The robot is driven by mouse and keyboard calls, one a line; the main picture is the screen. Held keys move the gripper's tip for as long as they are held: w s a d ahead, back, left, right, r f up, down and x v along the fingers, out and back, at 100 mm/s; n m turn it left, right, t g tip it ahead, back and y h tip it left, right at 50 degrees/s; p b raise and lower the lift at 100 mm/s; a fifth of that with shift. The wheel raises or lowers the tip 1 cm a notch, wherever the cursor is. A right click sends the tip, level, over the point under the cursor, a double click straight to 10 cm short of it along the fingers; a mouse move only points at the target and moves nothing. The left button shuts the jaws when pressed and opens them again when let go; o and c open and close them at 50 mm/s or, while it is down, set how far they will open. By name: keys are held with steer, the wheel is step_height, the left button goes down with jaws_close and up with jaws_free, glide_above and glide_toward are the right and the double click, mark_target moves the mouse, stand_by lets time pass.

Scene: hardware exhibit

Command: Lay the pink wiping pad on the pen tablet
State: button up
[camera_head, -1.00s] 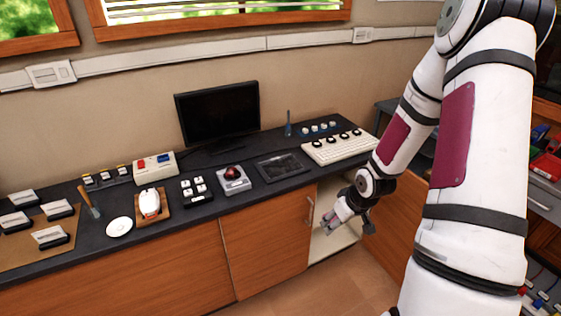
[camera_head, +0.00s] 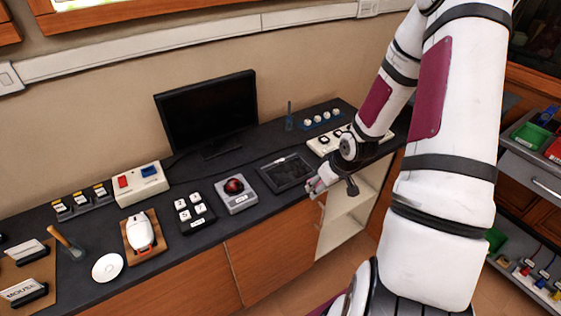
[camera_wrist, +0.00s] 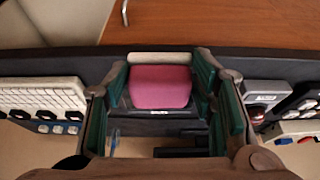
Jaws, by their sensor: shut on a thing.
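The pen tablet (camera_head: 287,175) is a flat dark slab with a light pen along its back edge, lying on the dark counter. My gripper (camera_head: 322,184) is near its front right corner in the head view. In the wrist view, my gripper (camera_wrist: 162,85) is shut on the pink wiping pad (camera_wrist: 160,88), which sits between the teal-lined fingers with a pale strip along its upper edge. The pad covers much of what lies beneath it; a small label shows just below it. I cannot tell the gap between pad and tablet.
A trackball unit (camera_head: 236,195) stands left of the tablet, and a white keyboard (camera_head: 326,142) stands to its right, partly behind my arm. A monitor (camera_head: 207,110) stands behind. The counter's front edge and an open cabinet compartment (camera_head: 345,222) are below my gripper.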

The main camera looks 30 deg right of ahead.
glide_toward(289, 170)
steer(key=shift+w+a+f, duration=0.2)
steer(key=shift+w+f, duration=0.55)
steer(key=shift+f, duration=0.2)
steer(key=shift+s+x, duration=0.15)
steer(key=shift+x, duration=0.7)
steer(key=shift+s+x, duration=0.15)
steer(key=shift+x, duration=0.75)
steer(key=shift+f, duration=0.2)
steer(key=o, duration=1)
